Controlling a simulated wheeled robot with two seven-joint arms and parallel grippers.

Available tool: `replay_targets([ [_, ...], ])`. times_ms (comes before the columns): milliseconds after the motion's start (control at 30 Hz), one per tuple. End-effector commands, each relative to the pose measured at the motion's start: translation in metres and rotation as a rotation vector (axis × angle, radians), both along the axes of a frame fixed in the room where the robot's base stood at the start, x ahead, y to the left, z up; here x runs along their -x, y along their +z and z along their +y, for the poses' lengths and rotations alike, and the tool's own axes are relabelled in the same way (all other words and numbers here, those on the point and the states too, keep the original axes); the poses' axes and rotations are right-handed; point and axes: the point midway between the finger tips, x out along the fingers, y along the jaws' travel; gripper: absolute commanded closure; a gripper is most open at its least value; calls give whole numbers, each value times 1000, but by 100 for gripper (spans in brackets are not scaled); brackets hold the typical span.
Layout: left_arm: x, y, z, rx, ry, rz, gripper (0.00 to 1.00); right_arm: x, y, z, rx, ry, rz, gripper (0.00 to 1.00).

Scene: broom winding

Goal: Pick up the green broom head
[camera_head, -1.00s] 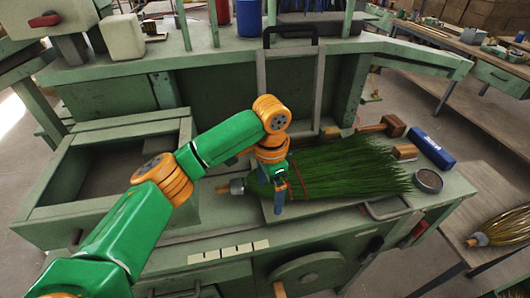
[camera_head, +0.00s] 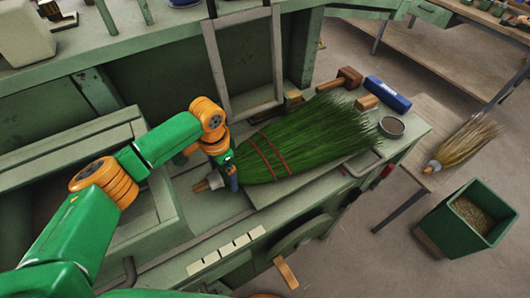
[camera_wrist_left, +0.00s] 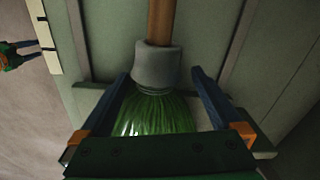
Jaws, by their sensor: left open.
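The green broom head (camera_head: 305,140) lies flat on the green workbench (camera_head: 205,225), its bristles fanning to the right and red bands across it. Its narrow neck and wooden stub point left, next to my left gripper (camera_head: 233,183). In the left wrist view the gripper (camera_wrist_left: 160,100) is open, its two blue fingers on either side of the green bristles (camera_wrist_left: 158,112) just below the grey collar (camera_wrist_left: 157,66). The fingers look apart from the broom, with gaps on both sides.
A wooden mallet (camera_head: 340,78), a blue box (camera_head: 387,94) and a round tin (camera_head: 391,126) lie beyond the bristles. A grey upright frame (camera_head: 213,75) stands behind. A straw broom head (camera_head: 462,142) lies on a side bench, near a green bin (camera_head: 447,226).

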Motion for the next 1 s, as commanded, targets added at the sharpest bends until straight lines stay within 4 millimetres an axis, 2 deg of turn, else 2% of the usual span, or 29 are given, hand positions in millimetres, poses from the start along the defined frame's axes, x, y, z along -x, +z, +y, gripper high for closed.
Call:
replay_targets([
  [33,0,0,0,0,0,0,8,0,0,2,-2,-1,-1,50],
  [67,0,0,0,1,-1,-1,16,0,0,3,-4,-2,-1,50],
  [367,0,1,0,1,-1,-1,97,-1,0,6,-10,-2,-2,50],
  [400,0,1,0,1,-1,-1,100,-1,0,6,-10,-2,-2,50],
  [667,-1,2,-1,2,-1,-2,100,-1,-1,5,-9,-1,-3,50],
  [767,-1,9,-1,4,-1,-3,100,-1,-6,4,-7,-1,-3,50],
  [867,-2,25,-1,5,-2,-6,100,-1,-16,4,-6,0,-3,50],
  [1000,17,62,-21,6,-9,-6,100,-2,-18,3,-5,0,-3,50],
])
